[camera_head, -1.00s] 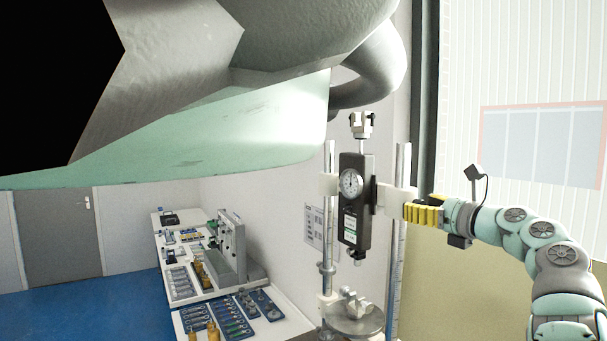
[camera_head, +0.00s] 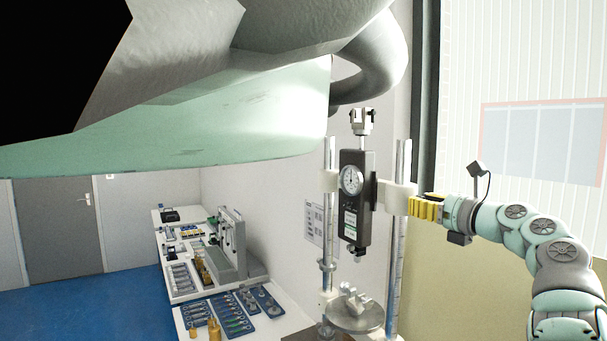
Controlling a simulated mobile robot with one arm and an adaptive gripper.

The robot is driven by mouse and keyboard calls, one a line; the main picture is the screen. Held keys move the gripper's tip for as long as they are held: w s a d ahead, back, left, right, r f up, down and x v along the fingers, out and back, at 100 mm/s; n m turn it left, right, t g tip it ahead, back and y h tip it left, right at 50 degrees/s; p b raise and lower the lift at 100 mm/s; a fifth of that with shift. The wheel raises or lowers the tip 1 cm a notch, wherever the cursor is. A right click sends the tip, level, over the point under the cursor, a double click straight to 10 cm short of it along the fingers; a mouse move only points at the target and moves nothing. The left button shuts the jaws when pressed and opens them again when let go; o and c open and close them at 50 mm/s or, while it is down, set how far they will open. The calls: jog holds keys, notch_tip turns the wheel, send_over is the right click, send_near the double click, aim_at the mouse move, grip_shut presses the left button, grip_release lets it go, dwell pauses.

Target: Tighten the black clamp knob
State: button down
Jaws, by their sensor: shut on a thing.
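The test stand holds a dark force gauge (camera_head: 356,205) with a round white dial, upright between two metal columns. A white clamp bracket (camera_head: 396,197) joins it to the right column. My gripper (camera_head: 413,207), with yellow fingers, reaches in from the right and sits at the outer side of this bracket and column. Its fingers are shut at the bracket's edge. The black clamp knob is not visible on its own; the fingers hide the spot where they grip.
A round metal plate (camera_head: 354,317) with a fixture stands below the gauge. A white bench (camera_head: 290,322) at the left carries tool trays and instruments. A large pale green and grey body fills the upper left. Blue floor (camera_head: 90,260) is clear at the left.

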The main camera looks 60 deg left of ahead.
jog(key=shift+w+f+m+p, duration=0.1)
jog(key=shift+m+p, duration=2.8)
jog(key=shift+m, duration=5.25)
jog(key=shift+f+m+p, duration=0.1)
jog(key=shift+m+p, duration=2.8)
jog(key=shift+m, duration=5.25)
jog(key=c, duration=0.7)
grip_release()
jog(key=shift+r, duration=0.1)
jog(key=shift+o, duration=0.2)
